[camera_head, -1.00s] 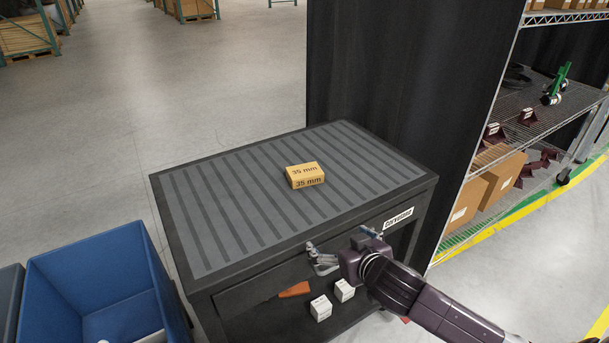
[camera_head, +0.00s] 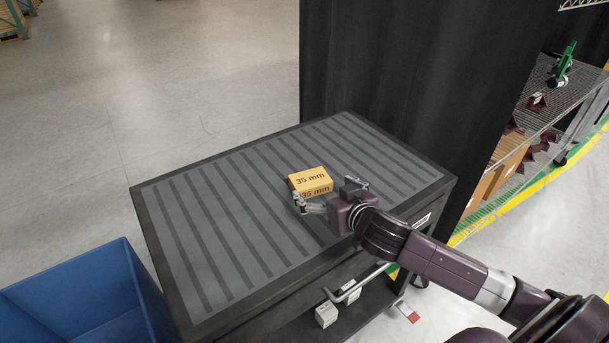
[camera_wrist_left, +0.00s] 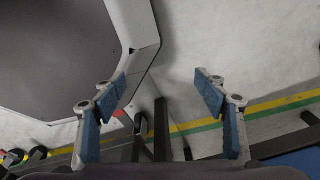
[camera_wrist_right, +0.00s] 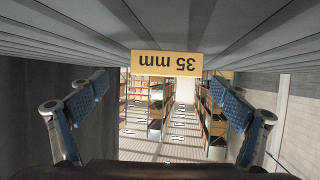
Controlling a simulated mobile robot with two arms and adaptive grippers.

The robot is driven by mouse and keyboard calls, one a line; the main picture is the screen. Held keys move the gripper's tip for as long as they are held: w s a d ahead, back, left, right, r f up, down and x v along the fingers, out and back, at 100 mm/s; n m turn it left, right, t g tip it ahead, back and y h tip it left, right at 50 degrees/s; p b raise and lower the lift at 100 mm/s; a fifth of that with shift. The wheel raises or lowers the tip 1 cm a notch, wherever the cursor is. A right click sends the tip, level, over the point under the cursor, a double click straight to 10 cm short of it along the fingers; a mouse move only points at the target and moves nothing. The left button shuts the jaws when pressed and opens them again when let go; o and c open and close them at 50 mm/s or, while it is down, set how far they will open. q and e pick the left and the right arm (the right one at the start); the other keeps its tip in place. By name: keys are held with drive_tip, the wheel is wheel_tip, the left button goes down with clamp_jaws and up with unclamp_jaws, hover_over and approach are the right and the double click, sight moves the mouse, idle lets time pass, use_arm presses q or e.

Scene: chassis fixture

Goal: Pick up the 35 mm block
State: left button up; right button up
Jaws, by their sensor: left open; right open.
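The yellow 35 mm block (camera_head: 309,180) lies on the grey striped top of the cart (camera_head: 225,215). My right gripper (camera_head: 331,196) is at the near side of the block, its fingers spread left and right. In the right wrist view the block (camera_wrist_right: 166,63) shows upside down, ahead and between the open fingers (camera_wrist_right: 160,105). No finger visibly grips it. My left gripper (camera_wrist_left: 160,90) is open and empty in the left wrist view, above the floor; it is not in the head view.
A blue bin (camera_head: 85,300) stands left of the cart. White boxes (camera_head: 327,314) sit on the cart's lower shelf, below a handle bar (camera_head: 362,283). A dark panel (camera_head: 400,90) rises behind the cart, and a wire shelf (camera_head: 530,120) stands at the right. The cart top around the block is clear.

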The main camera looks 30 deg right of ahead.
sight(313, 181)
drive_tip(key=shift+w, duration=0.4)
drive_tip(key=shift+p+x, duration=0.35)
drive_tip(key=shift+x, duration=0.45)
drive_tip(key=x, duration=0.1)
drive_tip(key=a+x, duration=0.1)
drive_tip(key=x, duration=0.1)
drive_tip(key=shift+w+d+p, duration=0.1)
drive_tip(key=shift+w+p, duration=0.2)
drive_tip(key=shift+w, duration=0.05)
drive_tip(key=shift+w+f, duration=0.1)
drive_tip(key=shift+w, duration=0.1)
drive_tip(key=c, duration=1.2)
use_arm(q)
drive_tip(key=shift+s+a+r, duration=0.15)
drive_tip(key=shift+s+r, duration=0.5)
drive_tip(key=shift+s, duration=0.35)
use_arm(e)
drive_tip(key=shift+c, duration=0.6)
drive_tip(key=shift+w, duration=0.1)
